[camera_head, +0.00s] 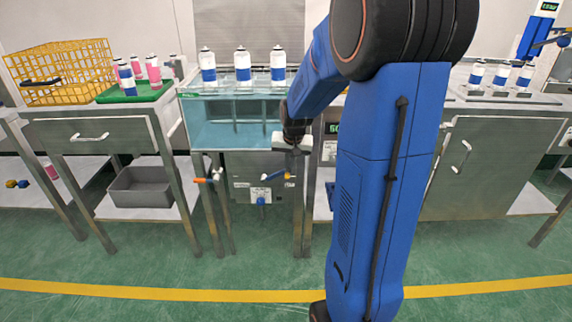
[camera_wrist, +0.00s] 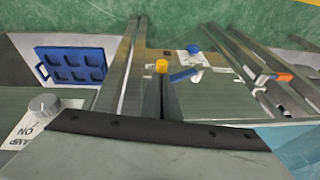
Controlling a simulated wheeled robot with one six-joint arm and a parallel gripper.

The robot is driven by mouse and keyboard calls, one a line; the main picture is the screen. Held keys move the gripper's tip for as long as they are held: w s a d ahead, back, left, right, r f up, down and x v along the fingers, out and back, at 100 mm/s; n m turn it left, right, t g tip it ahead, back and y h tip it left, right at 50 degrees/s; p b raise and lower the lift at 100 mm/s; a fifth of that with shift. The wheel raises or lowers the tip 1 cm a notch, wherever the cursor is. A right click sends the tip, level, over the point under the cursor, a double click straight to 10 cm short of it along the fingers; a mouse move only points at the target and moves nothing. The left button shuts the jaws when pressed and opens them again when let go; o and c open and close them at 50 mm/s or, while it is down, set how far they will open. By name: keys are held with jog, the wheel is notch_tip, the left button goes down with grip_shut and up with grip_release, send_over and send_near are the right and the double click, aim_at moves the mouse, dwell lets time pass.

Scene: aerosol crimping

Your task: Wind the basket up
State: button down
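The water bath (camera_head: 222,133) is a clear-sided tank with blue-green water, under three blue-banded cans (camera_head: 242,66) at its top. Thin vertical bars show in the water, but I cannot clearly make out a basket there. My gripper (camera_head: 292,142) is at the tank's right front edge. Below it is a small blue lever (camera_head: 273,174); the wrist view shows a blue lever (camera_wrist: 184,75) beside a yellow knob (camera_wrist: 161,66). No crank is plainly visible. The gripper's grey body fills the bottom of the wrist view; its fingertips cannot be made out, nor any held thing.
An orange-handled valve (camera_head: 203,180) sticks out below the tank. A blue compartment tray (camera_wrist: 75,65) and a lamp knob (camera_wrist: 43,104) are near my wrist. Front floor is clear.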

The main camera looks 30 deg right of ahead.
notch_tip(320, 180, down, 6)
jog(key=s+d, duration=0.2)
jog(key=d, duration=0.1)
dwell(0.4)
jog(key=shift+r, duration=0.2)
dwell(0.4)
jog(key=s+d+r, duration=0.2)
jog(key=s+r, duration=0.3)
jog(key=r, duration=0.7)
jog(key=w+a+r+n, duration=0.1)
jog(key=w+a+r, duration=0.2)
jog(key=a, duration=0.2)
jog(key=shift+s+x, duration=0.15)
jog(key=shift+x, duration=2.15)
jog(key=shift+s+x, duration=0.15)
jog(key=shift+x, duration=2.2)
jog(key=shift+s+x, duration=0.15)
jog(key=shift+x, duration=2.15)
